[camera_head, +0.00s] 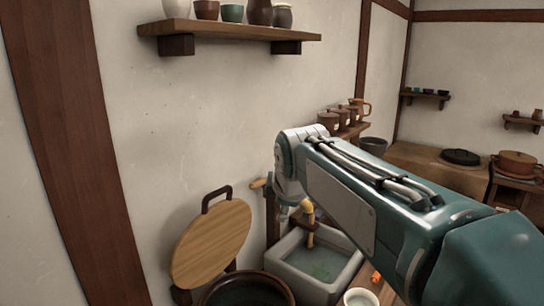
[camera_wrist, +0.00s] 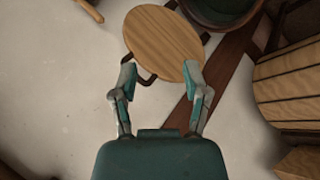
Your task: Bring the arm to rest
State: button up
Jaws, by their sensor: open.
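My gripper (camera_wrist: 160,72) is open in the wrist view, with its two fingers spread wide and nothing between them. Beyond the fingertips is a round wooden lid with a dark handle (camera_wrist: 165,40); I cannot tell the exact gap from it. In the head view my arm (camera_head: 345,195) reaches from the lower right toward the wall, its wrist end above the stone basin. The fingers are mostly hidden there behind the wrist.
The round lid (camera_head: 212,243) leans near the wall. A dark tub (camera_head: 247,291) and a stone basin of water (camera_head: 290,278) stand below my arm. A wall shelf (camera_head: 230,31) holds several pots. A small bowl (camera_head: 361,298) sits near my forearm.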

jog(key=s+d+f+m, duration=0.4)
jog(key=s+m, duration=0.1)
jog(key=s, duration=0.3)
jog(key=s+d+f+m+g+h, duration=0.1)
jog(key=s+d+f+m, duration=0.4)
jog(key=s, duration=0.3)
jog(key=s+d+f+m, duration=0.4)
jog(key=s+f+m, duration=0.1)
jog(key=s+m, duration=0.2)
jog(key=shift+s+d+g, duration=0.25)
jog(key=shift+s+g, duration=0.15)
jog(key=shift+s, duration=0.5)
